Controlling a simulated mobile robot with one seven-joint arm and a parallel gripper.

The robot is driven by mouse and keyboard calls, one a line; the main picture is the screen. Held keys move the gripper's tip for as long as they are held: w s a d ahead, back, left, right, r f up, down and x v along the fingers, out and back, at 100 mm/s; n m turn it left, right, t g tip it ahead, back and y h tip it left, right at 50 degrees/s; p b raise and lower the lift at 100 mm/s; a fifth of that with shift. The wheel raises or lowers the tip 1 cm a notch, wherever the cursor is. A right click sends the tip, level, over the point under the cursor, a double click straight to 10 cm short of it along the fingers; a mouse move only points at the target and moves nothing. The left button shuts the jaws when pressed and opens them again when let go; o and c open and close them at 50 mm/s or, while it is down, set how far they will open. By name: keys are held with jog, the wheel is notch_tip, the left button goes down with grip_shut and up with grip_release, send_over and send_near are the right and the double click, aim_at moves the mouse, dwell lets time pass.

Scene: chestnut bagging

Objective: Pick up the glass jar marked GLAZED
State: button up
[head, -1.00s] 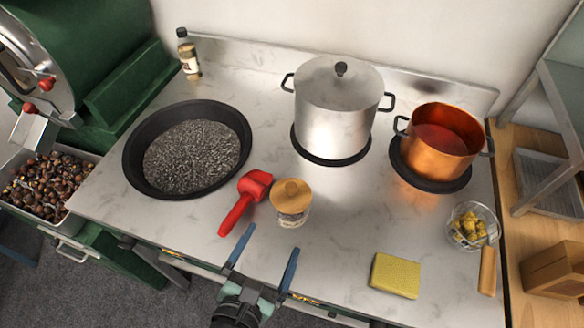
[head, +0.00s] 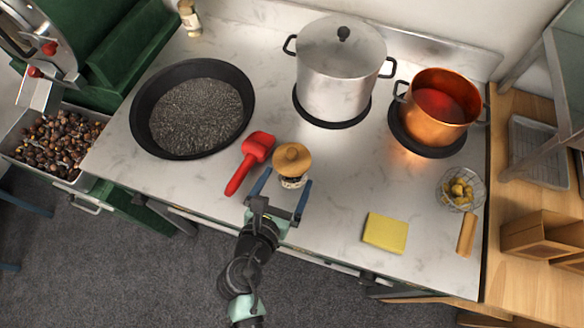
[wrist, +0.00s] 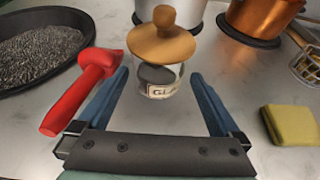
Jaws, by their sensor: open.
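The glass jar (head: 292,181) has a wooden lid with a knob and stands upright on the marble counter, dark contents inside. In the wrist view the jar (wrist: 159,82) shows a white label, on which only the first letters, starting with "GL", can be read. My gripper (head: 284,188) is open, its two blue fingers pointing at the jar from the counter's front side. In the wrist view my gripper (wrist: 160,75) has the jar centred between and just beyond the fingertips. I cannot tell if a finger touches it.
A red scoop (head: 250,161) lies close left of the jar, beside a black pan (head: 144,140). A steel pot (head: 340,80) and copper pot (head: 434,112) stand behind. A yellow sponge (head: 385,232) and wire skimmer (head: 466,235) lie right. Counter right of the jar is clear.

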jog(key=x, duration=0.4)
jog(key=shift+w+r, duration=0.15)
jog(key=shift+w, duration=0.35)
jog(key=c, duration=1.4)
jog(key=shift+r, duration=0.1)
jog(key=shift+c, duration=0.5)
